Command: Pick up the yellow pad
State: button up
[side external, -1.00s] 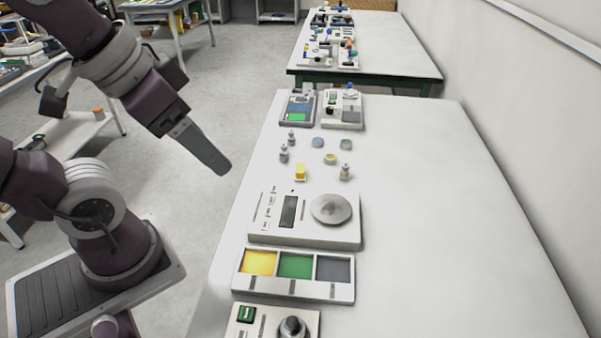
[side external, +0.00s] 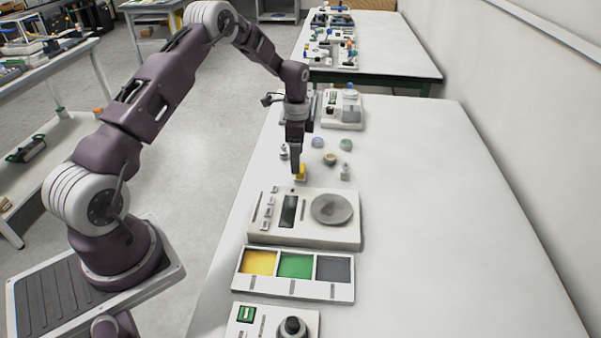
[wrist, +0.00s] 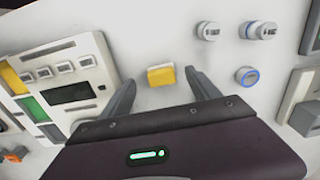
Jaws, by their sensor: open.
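The yellow pad (side external: 301,174) is a small yellow block on the white table, just beyond the scale. In the wrist view the yellow pad (wrist: 161,75) appears between the two grey fingers, with a gap on each side. My gripper (side external: 296,169) points down at the pad and partly hides it in the side view. In the wrist view my gripper (wrist: 160,80) is open with nothing held. I cannot tell exactly how high the fingertips are above the table.
A scale (side external: 265,232) with a round metal pan (side external: 332,209) stands in front of the pad. A tray (side external: 293,288) with yellow, green and grey sections lies nearer. Small weights (side external: 345,172) and round discs (side external: 330,159) stand close by. The table's right side is clear.

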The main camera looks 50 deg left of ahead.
aim_at(301, 168)
jog(key=f, duration=0.4)
jog(key=shift+w+d+f, duration=0.3)
jog(key=shift+w+f, duration=0.1)
jog(key=c, duration=1.4)
notch_tip(301, 168, up, 10)
jog(key=shift+r, duration=0.1)
